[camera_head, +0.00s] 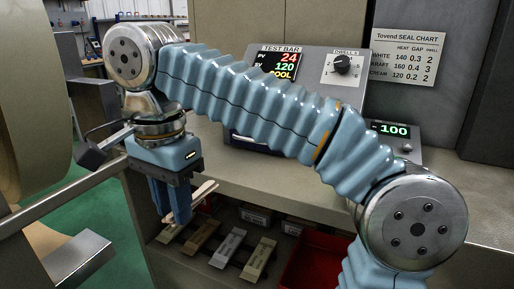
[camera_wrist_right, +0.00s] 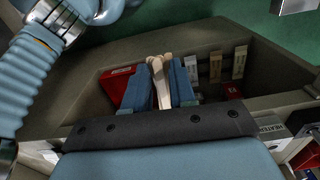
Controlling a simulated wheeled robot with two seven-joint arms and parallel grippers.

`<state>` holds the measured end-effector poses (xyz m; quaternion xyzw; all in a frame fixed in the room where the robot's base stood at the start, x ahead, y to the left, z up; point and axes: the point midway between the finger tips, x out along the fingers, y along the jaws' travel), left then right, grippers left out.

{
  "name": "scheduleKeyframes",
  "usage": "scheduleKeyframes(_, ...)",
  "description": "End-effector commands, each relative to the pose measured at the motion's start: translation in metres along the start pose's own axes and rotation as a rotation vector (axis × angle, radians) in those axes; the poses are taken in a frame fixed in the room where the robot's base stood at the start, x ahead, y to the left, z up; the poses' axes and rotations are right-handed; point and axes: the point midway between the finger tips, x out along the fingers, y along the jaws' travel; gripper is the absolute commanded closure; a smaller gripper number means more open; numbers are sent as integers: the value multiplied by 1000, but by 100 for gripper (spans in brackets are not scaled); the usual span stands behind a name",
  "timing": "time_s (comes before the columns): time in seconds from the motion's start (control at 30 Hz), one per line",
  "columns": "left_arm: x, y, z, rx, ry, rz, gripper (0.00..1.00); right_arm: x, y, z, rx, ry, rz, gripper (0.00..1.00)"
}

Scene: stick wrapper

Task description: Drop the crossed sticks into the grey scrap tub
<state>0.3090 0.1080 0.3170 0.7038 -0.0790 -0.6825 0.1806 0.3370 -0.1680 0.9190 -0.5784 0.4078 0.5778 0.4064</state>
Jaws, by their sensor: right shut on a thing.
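My right gripper (camera_head: 178,208) hangs fingers down in front of the bench, over the open shelf below the worktop. It is shut on pale wooden crossed sticks (camera_head: 204,191), which stick out to the right of its fingers. In the right wrist view the sticks (camera_wrist_right: 159,78) stand between the two blue fingers of the gripper (camera_wrist_right: 160,92), their upper ends slightly spread. I cannot make out a grey scrap tub for certain in either view. My left gripper is not in view.
The shelf holds several labelled pale strips (camera_head: 228,247) and a red bin (camera_head: 318,262), which also shows in the wrist view (camera_wrist_right: 115,84). A test bar unit (camera_head: 312,85) stands on the worktop (camera_head: 300,166). A grey metal piece (camera_head: 78,262) is at lower left, near green floor.

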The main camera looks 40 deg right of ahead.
Motion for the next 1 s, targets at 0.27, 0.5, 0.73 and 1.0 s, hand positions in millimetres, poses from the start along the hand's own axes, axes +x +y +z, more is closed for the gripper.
scheduleKeyframes(0.27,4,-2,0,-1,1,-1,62,10,-52,-39,865,2,-1,100)
scheduleKeyframes(0.5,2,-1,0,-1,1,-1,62,8,-64,-62,1132,-1,1,100)
scheduleKeyframes(0.73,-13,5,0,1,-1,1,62,6,-67,-127,1143,2,3,100)
scheduleKeyframes(1.0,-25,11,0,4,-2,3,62,8,-70,-184,1135,0,2,100)
